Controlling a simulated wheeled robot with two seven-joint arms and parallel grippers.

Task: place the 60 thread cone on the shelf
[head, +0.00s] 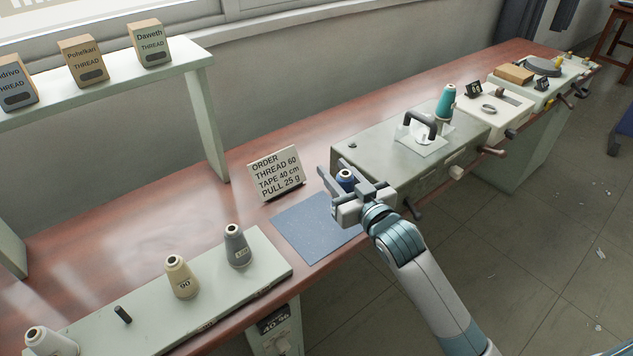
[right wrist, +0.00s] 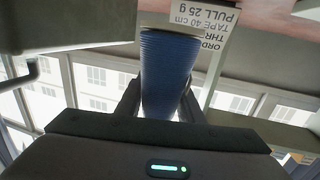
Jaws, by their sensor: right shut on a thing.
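My right gripper (head: 343,184) is shut on a blue thread cone (head: 346,176), held upright above the blue mat (head: 315,226). In the right wrist view the blue cone (right wrist: 167,72) sits between the fingers; no number on it can be read. The pale green shelf (head: 192,58) stands at the upper left with three labelled thread boxes on it. An order card (head: 276,174) reads thread 60, tape 40 cm, pull 25 g. My left gripper is not in view.
A pale rack (head: 208,293) at the lower left holds a grey cone (head: 237,245), a cream cone (head: 181,277) marked 90, a white cone (head: 48,341) and a bare peg (head: 122,314). A grey-green box with a handle (head: 385,158) stands right of the gripper.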

